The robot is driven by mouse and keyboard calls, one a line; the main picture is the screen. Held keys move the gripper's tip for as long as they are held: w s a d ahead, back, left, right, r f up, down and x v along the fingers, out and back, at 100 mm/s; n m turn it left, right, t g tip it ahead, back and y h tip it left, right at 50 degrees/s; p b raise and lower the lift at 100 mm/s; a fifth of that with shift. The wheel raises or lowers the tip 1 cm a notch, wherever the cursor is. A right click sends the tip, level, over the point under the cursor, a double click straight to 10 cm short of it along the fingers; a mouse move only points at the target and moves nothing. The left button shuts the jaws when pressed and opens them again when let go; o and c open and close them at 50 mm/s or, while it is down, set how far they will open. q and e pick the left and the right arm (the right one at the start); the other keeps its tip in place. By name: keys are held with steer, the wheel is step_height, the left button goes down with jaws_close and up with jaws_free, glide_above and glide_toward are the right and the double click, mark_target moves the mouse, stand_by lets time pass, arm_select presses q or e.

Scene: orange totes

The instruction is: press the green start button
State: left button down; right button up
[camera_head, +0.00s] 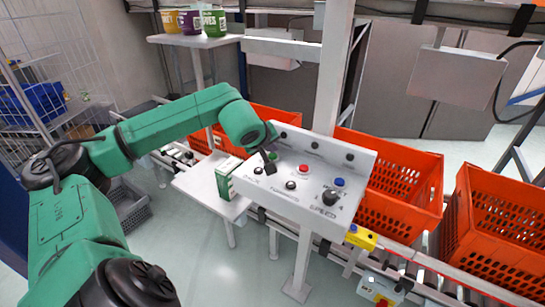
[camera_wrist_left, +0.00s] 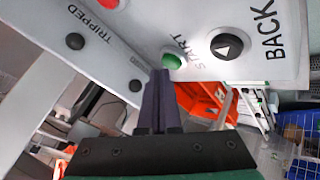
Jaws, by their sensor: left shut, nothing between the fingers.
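The green start button (camera_wrist_left: 172,61) sits on a pale grey control panel (camera_wrist_left: 205,20), with the word START beside it, in the left wrist view. In the head view the green button (camera_head: 273,156) shows at the panel's left part. My left gripper (camera_head: 267,162) reaches in from the left, its dark fingers close to the button. In the left wrist view the left gripper's fingers (camera_wrist_left: 161,74) are shut together and empty. Their tips appear just below the green button; I cannot tell whether they touch it. My right gripper is not in view.
The panel also has a red button (camera_head: 303,168), a blue button (camera_head: 339,182), a dark knob (camera_head: 330,197) and black buttons. A green-and-white box (camera_head: 228,178) stands left of the panel. Orange totes (camera_head: 400,180) stand behind.

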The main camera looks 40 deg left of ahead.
arm_select(q)
steer(key=shift+f+b, duration=0.35)
steer(key=shift+f, duration=0.2)
stand_by(0.6)
steer(key=shift+r+p, duration=0.75)
steer(key=shift+r, duration=0.15)
steer(key=shift+r, duration=0.1)
step_height(320, 180, up, 5)
steer(key=p, duration=0.4)
stand_by(0.7)
